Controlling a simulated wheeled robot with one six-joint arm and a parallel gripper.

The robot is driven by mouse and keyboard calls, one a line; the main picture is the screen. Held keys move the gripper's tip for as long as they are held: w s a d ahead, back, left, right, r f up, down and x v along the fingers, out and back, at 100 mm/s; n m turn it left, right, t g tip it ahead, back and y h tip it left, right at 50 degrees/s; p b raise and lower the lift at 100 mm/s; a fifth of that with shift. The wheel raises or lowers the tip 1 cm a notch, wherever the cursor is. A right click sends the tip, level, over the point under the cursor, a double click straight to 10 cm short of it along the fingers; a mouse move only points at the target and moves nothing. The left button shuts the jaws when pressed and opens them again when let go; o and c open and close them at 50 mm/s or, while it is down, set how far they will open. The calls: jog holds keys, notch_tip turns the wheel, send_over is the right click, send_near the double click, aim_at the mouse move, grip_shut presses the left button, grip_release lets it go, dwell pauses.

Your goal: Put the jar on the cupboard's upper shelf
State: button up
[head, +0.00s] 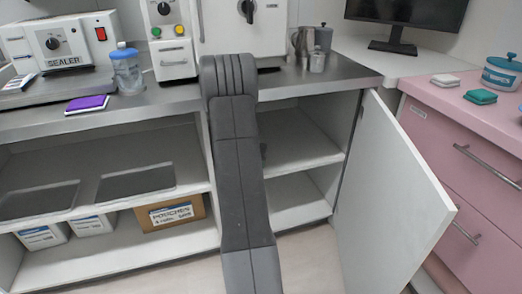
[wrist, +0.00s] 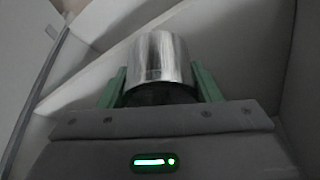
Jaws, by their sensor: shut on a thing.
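The jar (wrist: 161,58) is a shiny metal cylinder in the wrist view. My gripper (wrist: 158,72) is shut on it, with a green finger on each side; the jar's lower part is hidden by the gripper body. The cupboard (head: 336,185) stands under the counter in the head view, with its white door (head: 388,190) swung open to the right. Its upper shelf (head: 300,155) shows bare to the right of my arm. My arm hides the gripper and jar in the head view. Pale panels surround the jar in the wrist view; its distance from the shelf cannot be told.
The counter (head: 175,97) above holds a sealer (head: 65,45), a blue-lidded jar (head: 127,72), a purple pad (head: 87,104) and metal vessels (head: 317,62). The open door stands close to pink drawers (head: 455,150). Left shelves hold dark trays (head: 135,182) and a pouches box (head: 170,214).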

jog(key=w+d, duration=0.1)
jog(key=w, duration=0.3)
jog(key=w+b, duration=0.1)
jog(key=w, duration=0.3)
jog(key=w+d, duration=0.1)
jog(key=w, duration=0.3)
jog(key=shift+d+b, duration=0.3)
jog(key=shift+b, duration=0.1)
jog(key=shift+w+f+b, duration=0.1)
jog(key=shift+f+b, duration=0.75)
jog(key=shift+f, duration=0.85)
jog(key=shift+f, duration=0.1)
jog(key=o, duration=1.1)
jog(key=shift+f, duration=0.1)
jog(key=shift+c, duration=0.2)
jog(key=p+v, duration=0.1)
jog(key=v, duration=0.3)
jog(key=s, duration=0.3)
jog(key=s+a+p, duration=0.1)
jog(key=s, duration=0.2)
jog(key=s+a+p, duration=0.1)
jog(key=s, duration=0.3)
jog(key=shift+f, duration=0.25)
jog(key=shift+s+a, duration=0.25)
jog(key=shift+s, duration=0.5)
